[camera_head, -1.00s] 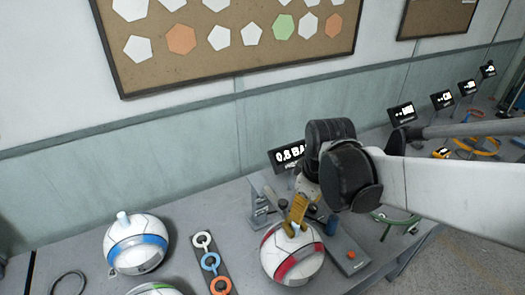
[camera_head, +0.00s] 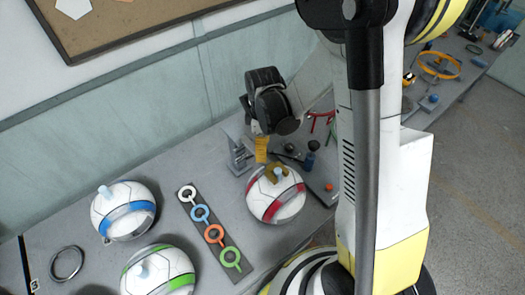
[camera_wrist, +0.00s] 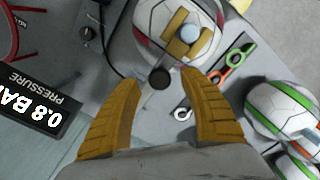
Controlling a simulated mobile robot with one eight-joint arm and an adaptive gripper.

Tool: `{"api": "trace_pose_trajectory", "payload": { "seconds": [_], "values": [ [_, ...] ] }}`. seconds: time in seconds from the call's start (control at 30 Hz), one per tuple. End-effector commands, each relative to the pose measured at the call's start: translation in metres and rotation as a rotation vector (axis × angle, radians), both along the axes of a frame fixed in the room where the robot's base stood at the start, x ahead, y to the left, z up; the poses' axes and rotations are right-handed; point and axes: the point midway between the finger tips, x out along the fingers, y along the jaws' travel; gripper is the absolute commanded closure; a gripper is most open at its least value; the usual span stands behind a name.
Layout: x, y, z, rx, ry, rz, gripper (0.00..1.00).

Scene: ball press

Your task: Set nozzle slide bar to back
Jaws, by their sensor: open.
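A white ball with a red band (camera_head: 264,207) sits on the press, and it also shows at the top of the wrist view (camera_wrist: 158,18). A yellow-brown fork-shaped piece (camera_wrist: 181,48) is around a pale plug (camera_wrist: 190,34) on top of the ball. A round black knob (camera_wrist: 159,78) shows between my fingertips and the ball; I cannot tell for sure that it is the slide bar's end. My gripper (camera_wrist: 162,88) is open, its two yellow fingers apart on either side below the knob. In the head view my gripper (camera_head: 262,150) is just behind the ball.
A strip of coloured rings (camera_head: 206,228), a blue-banded ball (camera_head: 128,222) and a green-banded ball (camera_head: 150,285) are left of the press. A grey stepped bracket (camera_head: 236,155) stands near my gripper.

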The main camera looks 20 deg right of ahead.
Motion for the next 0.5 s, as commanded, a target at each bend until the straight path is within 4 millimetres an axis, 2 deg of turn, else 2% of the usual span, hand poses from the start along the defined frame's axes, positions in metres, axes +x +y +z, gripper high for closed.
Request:
{"api": "trace_pose_trajectory", "payload": {
  "seconds": [0.13, 0.43, 0.47, 0.5],
  "values": [
    [0.0, 0.0, -0.0132, 0.0, 0.0, 0.0, 0.49],
    [0.0, 0.0, -0.0152, 0.0, 0.0, -0.001, 0.49],
    [0.0, 0.0, -0.0152, 0.0, 0.0, -0.001, 0.53],
    [0.0, 0.0, -0.0151, 0.0, 0.0, -0.001, 0.65]
  ]
}}
